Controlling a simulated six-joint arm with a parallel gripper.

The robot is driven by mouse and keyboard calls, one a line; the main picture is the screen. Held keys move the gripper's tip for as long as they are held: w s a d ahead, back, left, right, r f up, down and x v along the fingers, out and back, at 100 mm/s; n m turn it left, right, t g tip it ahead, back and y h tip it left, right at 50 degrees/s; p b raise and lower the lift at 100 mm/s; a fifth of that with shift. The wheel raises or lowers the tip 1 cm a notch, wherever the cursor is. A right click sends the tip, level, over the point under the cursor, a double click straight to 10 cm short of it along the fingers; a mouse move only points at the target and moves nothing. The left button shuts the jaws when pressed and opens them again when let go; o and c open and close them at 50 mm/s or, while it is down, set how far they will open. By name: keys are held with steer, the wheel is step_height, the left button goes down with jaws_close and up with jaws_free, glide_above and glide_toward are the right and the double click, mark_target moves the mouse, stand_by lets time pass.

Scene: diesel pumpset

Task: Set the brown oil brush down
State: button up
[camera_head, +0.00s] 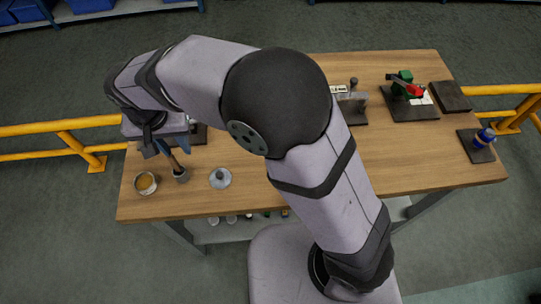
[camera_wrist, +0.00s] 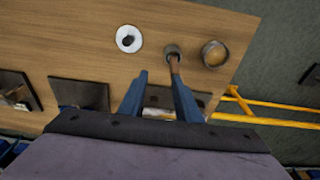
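The brown oil brush (camera_head: 174,162) stands tilted in a small grey cup (camera_head: 181,175) at the table's left front; its bristle end is hidden in the cup. In the wrist view, the brush handle (camera_wrist: 176,66) rises from the cup (camera_wrist: 172,50) to the tip of my gripper's right finger. My gripper (camera_wrist: 160,76) has its two blue fingers apart, with a clear gap between them. The handle is at the right finger, not pinched between both; whether it touches that finger I cannot tell. In the head view my gripper is partly hidden by my arm.
A round pot of amber liquid (camera_head: 146,183) stands left of the cup, and a pale round dish with a dark knob (camera_head: 220,178) stands right of it. Dark stands with parts (camera_head: 410,105) sit at the back right. The table's front middle (camera_head: 420,165) is clear.

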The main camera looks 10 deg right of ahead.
steer(key=w+d, duration=0.1)
steer(key=d, duration=1.8)
steer(key=s+d+f, duration=0.1)
steer(key=s+d, duration=0.3)
steer(key=d, duration=0.3)
steer(key=s+d+f+g, duration=0.1)
steer(key=s+d+f, duration=0.1)
steer(key=s+d, duration=0.3)
steer(key=shift+s+d+f+g, duration=0.25)
steer(key=shift+d+g, duration=0.05)
steer(key=shift+d, duration=0.9)
